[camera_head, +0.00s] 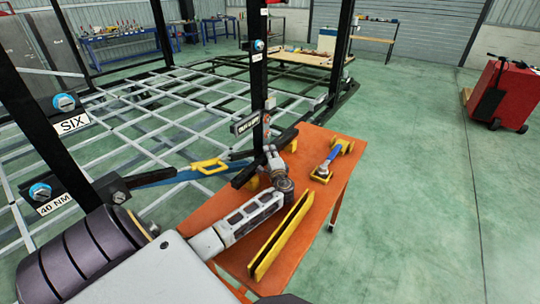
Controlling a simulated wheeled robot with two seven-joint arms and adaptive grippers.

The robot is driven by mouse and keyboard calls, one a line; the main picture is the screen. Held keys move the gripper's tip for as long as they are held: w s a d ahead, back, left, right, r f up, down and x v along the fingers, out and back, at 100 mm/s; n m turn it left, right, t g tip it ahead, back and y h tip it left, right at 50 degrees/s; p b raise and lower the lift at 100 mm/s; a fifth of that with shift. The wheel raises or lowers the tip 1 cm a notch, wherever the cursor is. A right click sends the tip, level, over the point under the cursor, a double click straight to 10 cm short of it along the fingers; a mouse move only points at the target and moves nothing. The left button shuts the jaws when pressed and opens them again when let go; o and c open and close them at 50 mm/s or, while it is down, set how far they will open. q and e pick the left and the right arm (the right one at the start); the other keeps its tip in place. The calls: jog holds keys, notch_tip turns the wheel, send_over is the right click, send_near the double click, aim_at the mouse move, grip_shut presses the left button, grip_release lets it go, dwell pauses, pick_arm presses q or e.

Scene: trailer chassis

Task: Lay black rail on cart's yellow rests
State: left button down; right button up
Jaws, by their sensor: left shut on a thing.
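The orange cart (312,205) stands in the middle of the view. A short black rail (243,177) lies diagonally along its far left edge, close to yellow rests (252,183) that show beside and below it. Another yellow rest (291,146) shows near its far end. My left gripper (271,158) is shut on the rail near its middle. The fingers hide that part, and I cannot tell whether the rail touches the rests. My right gripper is not in view.
A long yellow channel (282,238) and a blue-handled tool (330,160) lie on the cart. A black upright post (257,75) rises just behind the gripper. The metal lattice frame (150,120) fills the left. A red cabinet (502,92) stands right; floor between is clear.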

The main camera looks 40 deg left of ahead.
pick_arm(q)
jog(key=c, duration=1)
grip_release()
